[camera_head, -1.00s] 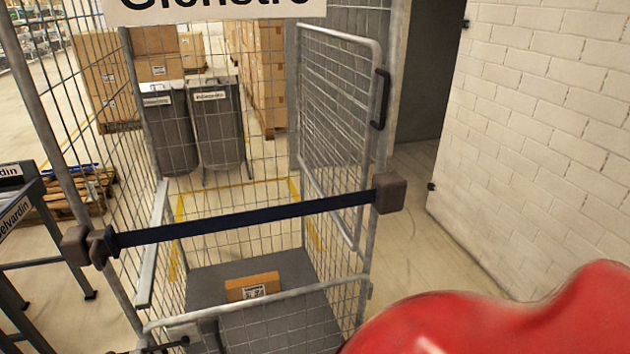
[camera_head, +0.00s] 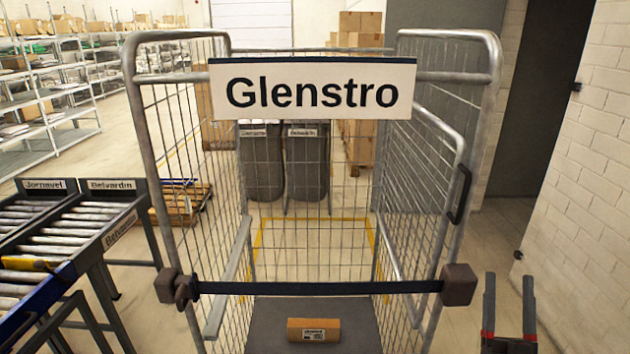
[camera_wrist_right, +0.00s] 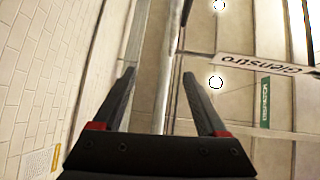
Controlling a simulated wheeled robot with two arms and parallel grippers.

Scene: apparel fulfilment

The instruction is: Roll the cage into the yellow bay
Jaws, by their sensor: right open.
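The roll cage (camera_head: 480,76) stands upright right in front of me, a grey wire frame with a "Glenstro" sign (camera_head: 312,88) across its top. A dark strap (camera_head: 330,288) spans its front. A brown carton (camera_head: 313,330) lies on its floor. The yellow bay lines (camera_head: 300,219) show on the floor behind the cage, seen through the mesh. My right gripper (camera_head: 509,280) is open and empty, right of the cage's right post. In the right wrist view, a grey cage post (camera_wrist_right: 165,85) shows beyond the open jaws (camera_wrist_right: 159,76); contact cannot be told. My left gripper is not in view.
Roller conveyors (camera_head: 60,235) stand at the left, near the cage. Grey bins (camera_head: 306,165) and stacked cartons (camera_head: 360,140) stand beyond the bay. A pallet (camera_head: 180,203) lies behind the conveyors. A white brick wall (camera_head: 590,190) bounds the right side.

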